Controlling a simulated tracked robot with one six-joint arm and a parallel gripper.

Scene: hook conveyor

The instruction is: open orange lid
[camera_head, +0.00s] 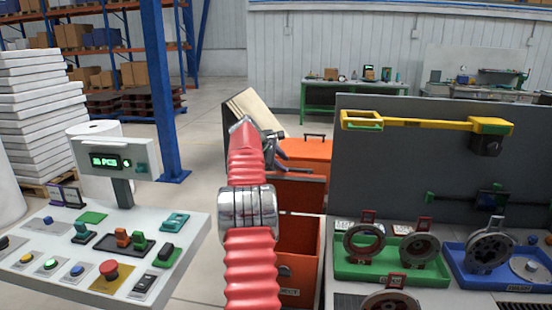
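An orange lid (308,150) with a dark handle on top lies flat on an orange bin behind my arm, near the middle of the picture. My gripper (279,153) is a small dark shape at the far end of my red ribbed arm, at the left edge of this lid. I cannot tell whether it touches the lid or whether its fingers are apart. In front stands a labelled orange box (300,270), with an orange panel (303,193) above it. My arm hides the left side of both, and how the panel joins them is unclear.
A control desk (190,225) with buttons stands left. At right, a bench holds a green tray (390,275) and a blue tray (478,285) with round metal parts, before a grey panel (370,150). A blue post (160,90) rises behind. Open floor lies beyond the desk.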

